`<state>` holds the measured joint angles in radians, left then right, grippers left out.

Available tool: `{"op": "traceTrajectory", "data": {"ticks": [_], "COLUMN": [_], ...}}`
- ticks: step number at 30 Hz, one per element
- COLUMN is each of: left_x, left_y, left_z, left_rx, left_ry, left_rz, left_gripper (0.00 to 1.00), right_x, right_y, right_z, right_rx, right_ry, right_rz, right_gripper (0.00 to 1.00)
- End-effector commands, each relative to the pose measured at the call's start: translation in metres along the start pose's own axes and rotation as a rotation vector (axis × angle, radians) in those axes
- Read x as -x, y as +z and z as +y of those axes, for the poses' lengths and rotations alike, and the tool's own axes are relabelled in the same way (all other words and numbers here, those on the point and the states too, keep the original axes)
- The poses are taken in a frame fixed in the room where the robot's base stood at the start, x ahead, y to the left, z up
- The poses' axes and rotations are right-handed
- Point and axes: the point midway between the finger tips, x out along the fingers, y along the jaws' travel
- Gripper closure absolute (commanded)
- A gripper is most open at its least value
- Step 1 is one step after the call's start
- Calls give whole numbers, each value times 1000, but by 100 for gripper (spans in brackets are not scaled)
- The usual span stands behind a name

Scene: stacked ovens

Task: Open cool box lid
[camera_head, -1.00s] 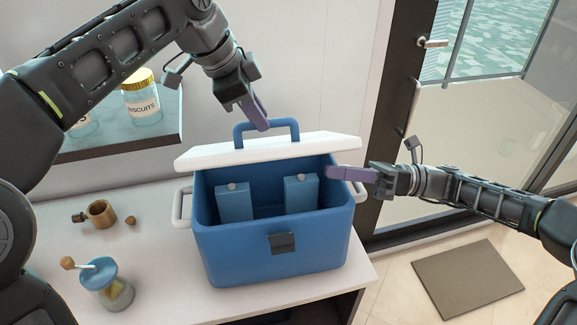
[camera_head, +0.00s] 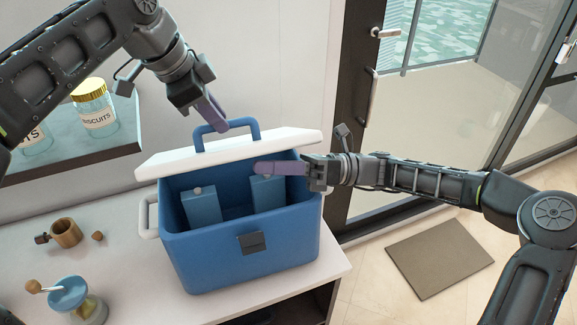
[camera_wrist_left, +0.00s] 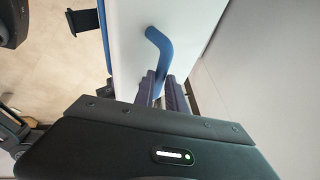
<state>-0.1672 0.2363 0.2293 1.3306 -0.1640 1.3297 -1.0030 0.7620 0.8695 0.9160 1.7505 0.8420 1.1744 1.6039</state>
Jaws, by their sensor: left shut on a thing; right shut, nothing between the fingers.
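The blue cool box (camera_head: 205,262) stands on the white counter with its inside exposed. Its white lid (camera_head: 165,166) is raised and tilted up at the back edge. The blue lid handle (camera_head: 198,140) stands up from the lid; it also shows in the left wrist view (camera_wrist_left: 157,43). My left gripper (camera_head: 220,123) is shut on the handle; its fingers (camera_wrist_left: 162,85) meet the handle in the left wrist view. My right gripper (camera_head: 262,168) is shut and empty. Its fingers point left over the right part of the box opening, in front of the lid.
A shelf with biscuit jars (camera_head: 97,112) is behind. A door and floor mat (camera_head: 440,258) are at right.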

Motion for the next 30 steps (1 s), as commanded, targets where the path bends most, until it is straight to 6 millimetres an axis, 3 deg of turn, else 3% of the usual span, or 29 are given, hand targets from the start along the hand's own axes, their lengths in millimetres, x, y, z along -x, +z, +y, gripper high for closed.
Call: {"op": "traceTrajectory", "data": {"ticks": [3, 9, 19, 30], "left_x": [-2, -2, -2, -4], "left_y": [2, 2, 2, 2], "left_z": [-1, -1, -1, 2], "left_rx": [2, 2, 2, 1], "left_ry": [0, 0, -1, 11], "left_rz": [-4, -4, -4, -6], "left_gripper": [100, 100, 100, 100], "right_x": [-18, -32, -33, -36], "right_y": [0, 0, 0, 16], "right_z": [0, 0, 0, 1], "right_rx": [0, 0, -2, -56], "right_ry": [2, -1, -2, -14], "right_rz": [0, 0, 0, -6], "right_gripper": [100, 100, 100, 100]}}
